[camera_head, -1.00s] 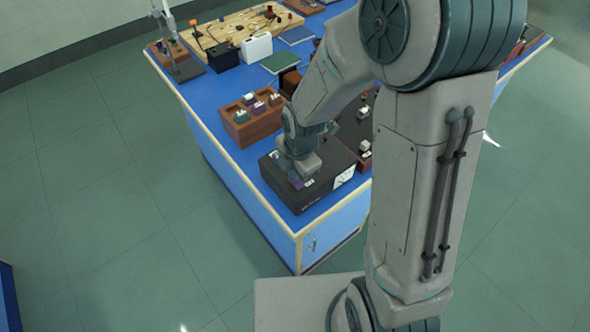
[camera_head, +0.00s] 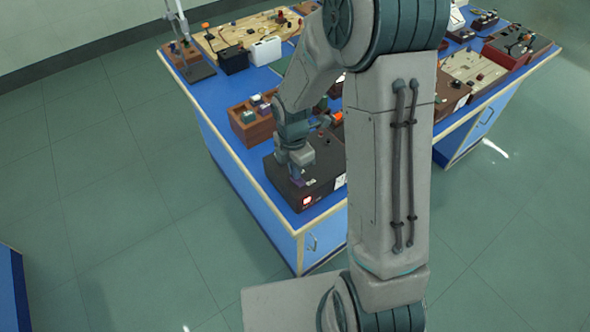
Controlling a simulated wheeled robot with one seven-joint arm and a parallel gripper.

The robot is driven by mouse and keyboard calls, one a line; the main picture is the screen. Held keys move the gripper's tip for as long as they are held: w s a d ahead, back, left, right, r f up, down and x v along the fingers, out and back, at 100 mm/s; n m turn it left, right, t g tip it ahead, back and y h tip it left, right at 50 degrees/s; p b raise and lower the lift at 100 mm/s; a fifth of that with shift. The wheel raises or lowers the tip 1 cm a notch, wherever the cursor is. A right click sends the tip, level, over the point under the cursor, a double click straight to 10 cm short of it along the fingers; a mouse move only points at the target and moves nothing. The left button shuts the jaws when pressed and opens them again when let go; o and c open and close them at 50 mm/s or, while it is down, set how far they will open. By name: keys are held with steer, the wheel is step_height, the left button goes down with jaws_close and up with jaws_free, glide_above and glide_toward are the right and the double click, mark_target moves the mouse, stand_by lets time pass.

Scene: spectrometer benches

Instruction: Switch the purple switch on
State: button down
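The dark box (camera_head: 324,183) stands on the blue bench near its front corner. A small purple part (camera_head: 298,182), which looks like the purple switch, shows on top of it, right under my gripper (camera_head: 297,174). My gripper points down at it and covers most of it. I cannot tell whether the fingers touch it, or whether they are open or shut. A red light (camera_head: 307,201) glows on the box near its front edge.
A wooden tray (camera_head: 250,133) with small blocks stands behind the box to the left. A black container (camera_head: 234,61) and a white case (camera_head: 266,51) stand farther back. My arm hides the bench's middle.

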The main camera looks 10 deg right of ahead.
steer(key=shift+s+f, duration=0.5)
steer(key=shift+s, duration=0.05)
steer(key=shift+s+d, duration=0.25)
steer(key=shift+s, duration=0.1)
steer(key=shift+w+r+p, duration=0.2)
steer(key=shift+r+p, duration=0.4)
steer(key=shift+p, duration=0.1)
step_height(320, 180, up, 14)
steer(key=w+a+p, duration=0.1)
steer(key=w, duration=0.1)
steer(key=shift+w, duration=0.4)
